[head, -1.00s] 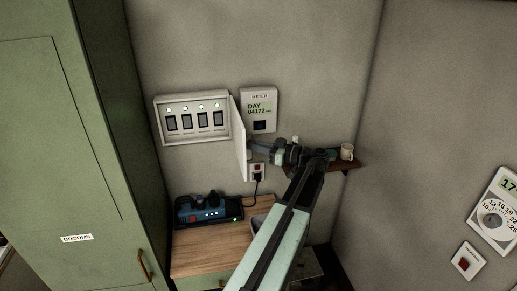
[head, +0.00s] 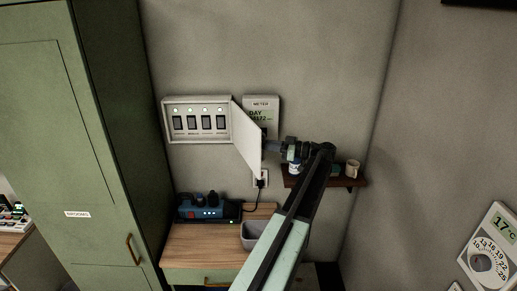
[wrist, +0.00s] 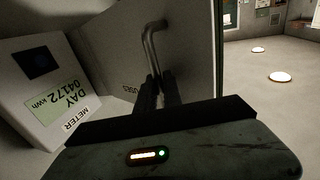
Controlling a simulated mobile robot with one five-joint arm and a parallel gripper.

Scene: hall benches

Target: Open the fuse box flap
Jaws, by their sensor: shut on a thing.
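The white fuse box (head: 200,139) is on the wall in the head view, with several dark switches and small lights showing inside. Its flap (head: 247,137) stands open from the box's right edge, out from the wall, and hides part of the meter. My gripper (head: 269,147) is at the right of the flap's outer edge. In the wrist view the flap (wrist: 192,45) fills the middle, with a bent metal handle (wrist: 150,42) on it. My gripper (wrist: 157,92) is shut on this handle; the fingertips are dark and partly hard to make out.
The meter (head: 262,102) is on the wall behind the flap. A small shelf (head: 325,182) with a mug (head: 352,169) is beneath my arm. A wooden-topped cabinet (head: 200,247) bears a blue device (head: 203,210) and a grey bin (head: 254,236). A green cupboard (head: 75,150) is at left.

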